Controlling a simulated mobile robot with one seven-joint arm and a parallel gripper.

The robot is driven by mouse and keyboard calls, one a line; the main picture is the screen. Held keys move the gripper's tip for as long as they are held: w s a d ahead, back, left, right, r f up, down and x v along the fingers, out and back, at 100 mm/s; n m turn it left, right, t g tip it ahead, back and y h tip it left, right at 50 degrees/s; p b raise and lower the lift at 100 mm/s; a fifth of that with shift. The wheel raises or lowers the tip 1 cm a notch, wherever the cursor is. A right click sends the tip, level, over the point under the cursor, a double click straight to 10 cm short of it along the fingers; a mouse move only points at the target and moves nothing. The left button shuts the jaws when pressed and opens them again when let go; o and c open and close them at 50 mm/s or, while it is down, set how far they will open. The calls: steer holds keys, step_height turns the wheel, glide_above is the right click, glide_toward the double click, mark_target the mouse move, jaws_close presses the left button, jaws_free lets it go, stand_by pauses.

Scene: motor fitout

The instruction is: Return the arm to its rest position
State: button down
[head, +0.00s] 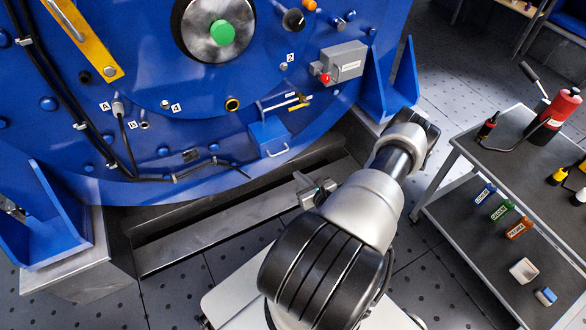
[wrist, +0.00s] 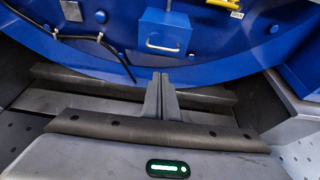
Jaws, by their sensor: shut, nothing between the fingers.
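My gripper (head: 318,188) is in front of the low grey step under the large blue machine (head: 200,120) in the head view. In the wrist view the two fingers of my gripper (wrist: 161,82) stand together, shut and empty. They point toward the lower edge of the blue machine and touch nothing that I can see. My arm reaches down and forward from the right in the head view, partly hiding the gripper's surroundings.
A blue box with a handle (head: 269,138) is on the machine's lower front. A grey cart (head: 490,170) with a red bottle (head: 553,117) and several small items stands at the right. A blue bracket (head: 395,85) stands between machine and cart. Dotted floor shows between them.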

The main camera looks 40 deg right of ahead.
steer(key=shift+s+a+r, duration=0.15)
steer(key=shift+s+r, duration=0.1)
steer(key=shift+s, duration=0.35)
